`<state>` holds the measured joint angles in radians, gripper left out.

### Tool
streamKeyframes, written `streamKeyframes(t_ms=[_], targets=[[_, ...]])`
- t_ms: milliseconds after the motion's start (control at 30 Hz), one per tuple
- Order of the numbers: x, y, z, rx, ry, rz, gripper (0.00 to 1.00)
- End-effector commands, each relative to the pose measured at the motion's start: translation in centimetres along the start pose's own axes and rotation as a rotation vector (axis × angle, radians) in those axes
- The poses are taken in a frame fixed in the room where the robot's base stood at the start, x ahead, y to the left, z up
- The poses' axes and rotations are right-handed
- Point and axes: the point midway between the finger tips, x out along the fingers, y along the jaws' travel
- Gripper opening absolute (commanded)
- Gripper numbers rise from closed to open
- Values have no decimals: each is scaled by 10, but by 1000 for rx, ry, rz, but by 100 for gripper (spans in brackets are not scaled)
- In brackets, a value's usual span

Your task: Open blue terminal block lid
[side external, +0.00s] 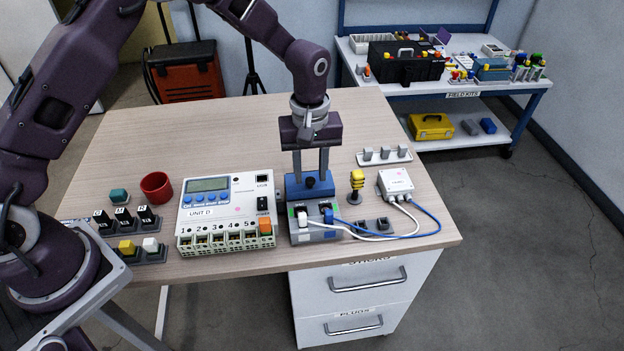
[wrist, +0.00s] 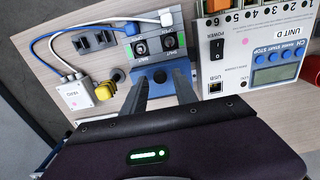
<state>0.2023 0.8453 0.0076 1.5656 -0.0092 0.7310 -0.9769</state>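The terminal block (side external: 314,234) is a grey unit near the table's front edge, with a white lever (side external: 302,216) and a blue lever (side external: 328,216). Its blue lid (side external: 296,189) with a round dark-blue knob (side external: 310,182) is at the block's rear. My gripper (side external: 310,176) points down over the lid, its two fingers apart, one on either side of the knob. The wrist view shows the knob (wrist: 160,76) between the fingertips with gaps; whether either finger touches the lid is unclear. The fingers partly hide the lid.
Unit D (side external: 225,210) stands close on the left. A yellow-and-black stalk (side external: 356,186) and a white box (side external: 395,184) stand on the right. White and blue cables (side external: 432,216) loop from the box to the block. The table behind is mostly clear.

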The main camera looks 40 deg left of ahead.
Motion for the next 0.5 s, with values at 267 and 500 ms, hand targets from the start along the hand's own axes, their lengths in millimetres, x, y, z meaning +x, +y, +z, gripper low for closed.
streamKeyframes(t_ms=[267, 500], targets=[[21, 0, 0, 1, 1, 0, 35], [21, 0, 0, 1, 1, 0, 35]])
